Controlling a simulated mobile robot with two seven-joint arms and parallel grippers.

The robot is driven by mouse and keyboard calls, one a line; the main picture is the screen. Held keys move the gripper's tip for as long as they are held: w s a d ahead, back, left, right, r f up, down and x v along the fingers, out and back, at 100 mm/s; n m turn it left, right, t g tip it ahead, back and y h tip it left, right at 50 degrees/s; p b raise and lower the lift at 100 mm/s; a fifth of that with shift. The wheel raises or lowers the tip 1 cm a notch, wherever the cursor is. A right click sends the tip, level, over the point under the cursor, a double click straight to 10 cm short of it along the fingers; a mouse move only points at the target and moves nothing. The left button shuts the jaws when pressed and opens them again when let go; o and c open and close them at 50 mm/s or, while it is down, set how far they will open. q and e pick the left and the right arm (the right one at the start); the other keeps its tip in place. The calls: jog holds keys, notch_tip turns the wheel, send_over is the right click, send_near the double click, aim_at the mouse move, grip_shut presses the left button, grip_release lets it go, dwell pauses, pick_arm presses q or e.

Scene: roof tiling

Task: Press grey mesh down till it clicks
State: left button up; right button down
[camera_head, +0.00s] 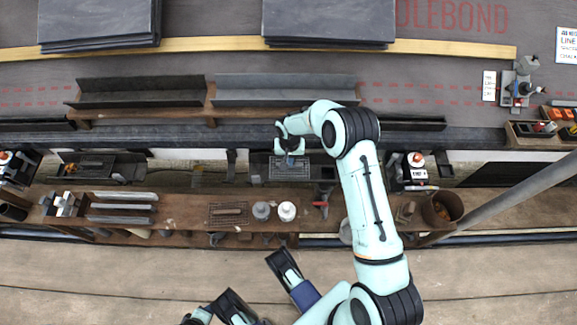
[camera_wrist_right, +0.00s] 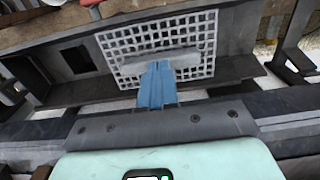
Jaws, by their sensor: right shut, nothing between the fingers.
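The grey mesh (camera_head: 288,170) is a square lattice lying at the dark gutter trough below the eave in the head view. In the right wrist view the mesh (camera_wrist_right: 205,35) looks pale, with a light bar across its middle. My right gripper (camera_head: 291,158) is over the mesh's upper part in the head view. Its blue fingers (camera_wrist_right: 158,68) are shut and empty, with the tips at the bar. I cannot tell whether they touch it or whether the mesh lies flush. The fingers and wrist hide part of the mesh.
A wooden plank (camera_head: 170,212) below the gutter holds a darker mesh (camera_head: 228,212), two small round pots, a red-handled tool (camera_head: 321,203) and a brown bucket (camera_head: 442,208). A grey pole (camera_head: 505,195) slants in at the right. Slate stacks (camera_head: 100,25) lie on the roof.

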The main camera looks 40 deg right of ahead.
notch_tip(320, 180, up, 9)
jog(key=p, duration=0.5)
dwell(0.5)
dwell(0.5)
